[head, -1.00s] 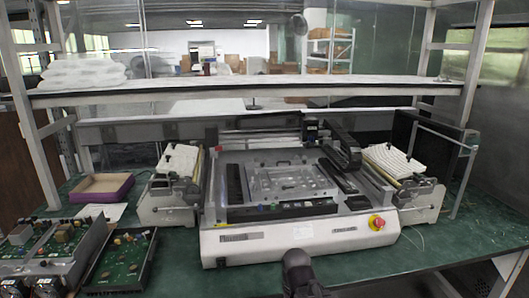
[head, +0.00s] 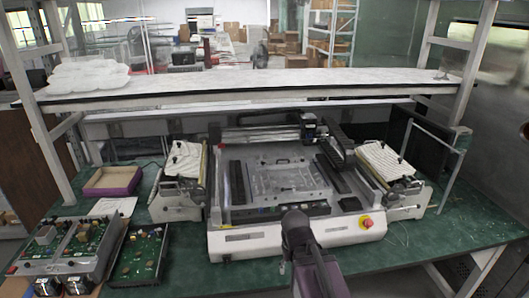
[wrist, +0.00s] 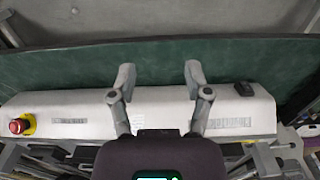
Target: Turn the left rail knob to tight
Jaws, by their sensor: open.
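The white machine (head: 295,236) stands on the green bench with its work bed (head: 285,182) open to view. Dark rails (head: 236,190) flank the bed, and small coloured spots lie along its front edge. I cannot make out the left rail knob or its setting. My arm reaches up in front of the machine in the head view. In the wrist view my gripper (wrist: 160,72) is open and empty, its two fingers spread over the machine's white front panel (wrist: 75,112) and the green bench edge. No knob shows between the fingers.
A red emergency stop (head: 365,222) is on the front right, also in the wrist view (wrist: 20,125). Feeder units flank the machine (head: 178,190) (head: 392,180). Circuit boards (head: 138,255) and a purple box (head: 112,181) lie left. A shelf (head: 250,88) spans above.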

